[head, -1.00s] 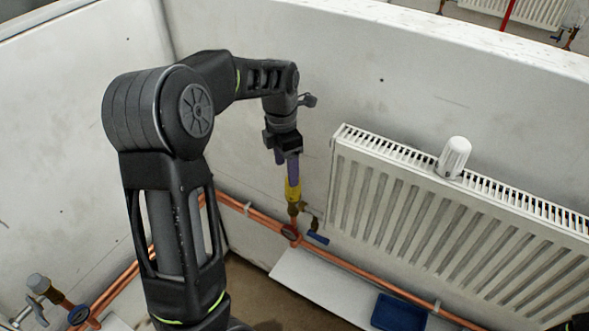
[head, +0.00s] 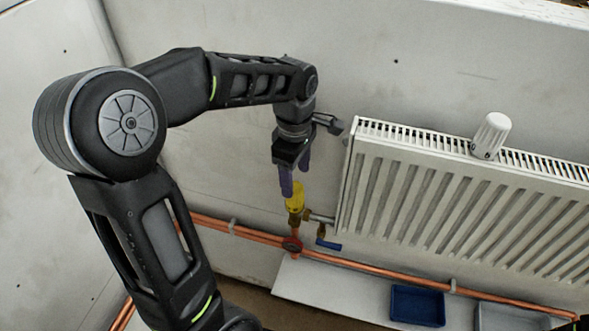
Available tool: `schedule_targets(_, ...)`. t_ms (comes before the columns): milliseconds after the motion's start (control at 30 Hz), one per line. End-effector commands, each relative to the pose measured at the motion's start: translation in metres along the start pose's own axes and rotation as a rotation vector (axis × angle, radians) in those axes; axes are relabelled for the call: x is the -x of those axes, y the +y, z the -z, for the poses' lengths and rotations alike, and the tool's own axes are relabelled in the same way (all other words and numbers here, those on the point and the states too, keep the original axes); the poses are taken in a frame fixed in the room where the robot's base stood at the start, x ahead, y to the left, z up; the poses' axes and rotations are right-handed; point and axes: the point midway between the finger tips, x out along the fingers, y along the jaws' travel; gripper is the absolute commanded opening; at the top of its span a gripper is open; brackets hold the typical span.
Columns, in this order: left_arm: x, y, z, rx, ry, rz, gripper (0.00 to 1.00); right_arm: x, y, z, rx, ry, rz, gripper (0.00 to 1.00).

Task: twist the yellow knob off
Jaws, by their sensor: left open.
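The yellow knob (head: 295,196) sits upright on a brass valve (head: 309,216) at the lower left corner of the radiator. My left gripper (head: 294,182) points down from above, its purple fingers spread apart. The fingertips are just above or around the top of the knob; I cannot tell whether they touch it. My right gripper is not clearly visible.
The white radiator (head: 430,200) stands right of the valve, with a white ribbed cap (head: 490,135) on top. A blue-handled tap (head: 328,244) and copper pipes (head: 380,271) lie below. A blue tray (head: 418,306) and a grey tray (head: 505,316) sit on the white ledge (head: 330,290).

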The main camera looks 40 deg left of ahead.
Motion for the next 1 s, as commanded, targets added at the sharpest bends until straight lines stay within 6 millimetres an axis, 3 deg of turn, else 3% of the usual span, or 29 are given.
schedule_targets(300, -0.004, -0.005, 0.0, -0.175, 0.012, 0.013, 0.66, 0.0, 0.0, 0.0, 0.001, 0.001, 0.0, 0.36)
schedule_targets(767, -0.005, -0.004, 0.001, -0.197, 0.012, 0.014, 0.66, 0.0, 0.0, 0.0, 0.001, 0.001, 0.0, 0.36)
schedule_targets(1000, -0.025, -0.005, 0.001, -0.196, 0.013, 0.018, 0.66, 0.003, -0.001, 0.0, 0.0, 0.0, -0.001, 0.36)
